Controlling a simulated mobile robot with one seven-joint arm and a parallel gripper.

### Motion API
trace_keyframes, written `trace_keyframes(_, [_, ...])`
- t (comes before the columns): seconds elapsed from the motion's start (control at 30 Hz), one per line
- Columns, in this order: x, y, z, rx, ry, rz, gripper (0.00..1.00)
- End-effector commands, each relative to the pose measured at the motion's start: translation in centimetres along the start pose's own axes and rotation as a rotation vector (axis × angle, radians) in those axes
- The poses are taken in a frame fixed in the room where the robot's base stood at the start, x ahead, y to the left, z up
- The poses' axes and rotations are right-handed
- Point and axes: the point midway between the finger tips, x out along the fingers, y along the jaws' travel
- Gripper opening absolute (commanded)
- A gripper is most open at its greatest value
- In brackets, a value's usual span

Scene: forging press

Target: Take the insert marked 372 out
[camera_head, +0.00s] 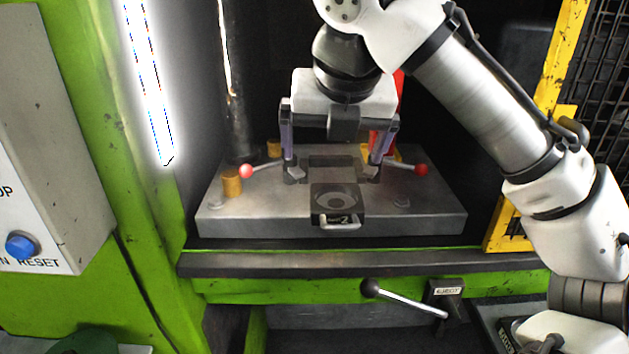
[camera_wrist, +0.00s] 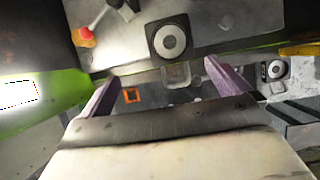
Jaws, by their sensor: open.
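A dark square insert (camera_head: 337,192) with a round recess sits in the middle of the grey die block (camera_head: 440,222). It has a pale handle (camera_head: 341,224) at its front and a small label too small to read surely. The insert also shows at the top of the wrist view (camera_wrist: 170,40). My gripper (camera_head: 332,174) is open and empty. Its two fingers are spread wide, above the block and behind the insert's front handle in the head view. They show apart from the insert in the wrist view (camera_wrist: 160,73).
Red-knobbed levers stand left (camera_head: 246,171) and right (camera_head: 421,170) on the block. A brass post (camera_head: 232,183) stands at its left. An eject lever (camera_head: 405,298) is below the front ledge. A second round-recessed insert (camera_wrist: 276,69) lies at right. A yellow guard (camera_head: 552,70) bounds the right.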

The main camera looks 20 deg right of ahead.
Motion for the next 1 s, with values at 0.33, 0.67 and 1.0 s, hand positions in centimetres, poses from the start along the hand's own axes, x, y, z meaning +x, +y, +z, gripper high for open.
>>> trace_keyframes(0.33, [2.5, -2.1, -1.4, -0.03, 0.059, -0.055, 1.0])
trace_keyframes(0.67, [6.8, -2.3, -1.6, -0.027, 0.055, -0.055, 1.0])
trace_keyframes(1.0, [8.1, -2.4, -1.4, -0.027, 0.054, -0.055, 1.0])
